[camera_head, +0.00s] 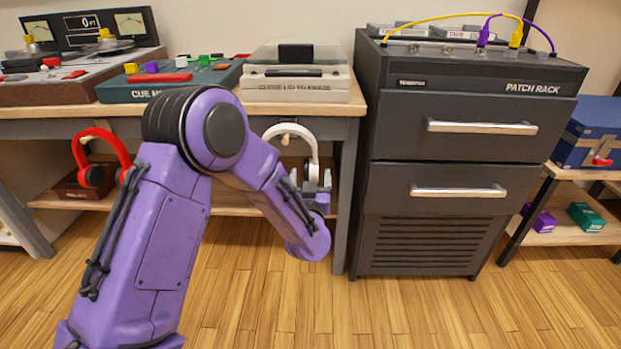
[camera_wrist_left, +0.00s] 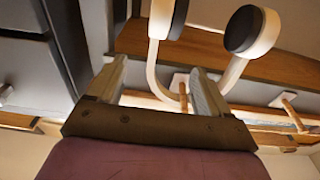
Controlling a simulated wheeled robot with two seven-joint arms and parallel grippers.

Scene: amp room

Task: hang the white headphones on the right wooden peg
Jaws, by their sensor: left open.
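The white headphones (camera_head: 291,129) are upright below the desk's front edge, band up, partly hidden behind my left arm and gripper. In the left wrist view, which looks inverted, the headphones (camera_wrist_left: 233,72) show a white band and black pads. One wooden peg (camera_wrist_left: 183,97), on the side nearer the dark rack, shows inside the band's curve near its crown. I cannot tell whether the band rests on it. A second wooden peg (camera_wrist_left: 290,111) is bare. My left gripper (camera_head: 314,184) is open, its fingers (camera_wrist_left: 160,88) either side of the band's crown. My right gripper is out of view.
Red headphones (camera_head: 103,153) are at the left under the desk (camera_head: 220,108). A lower shelf (camera_head: 225,209) runs beneath. The black patch rack (camera_head: 462,153) stands close on the right of the gripper. The wooden floor in front is clear.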

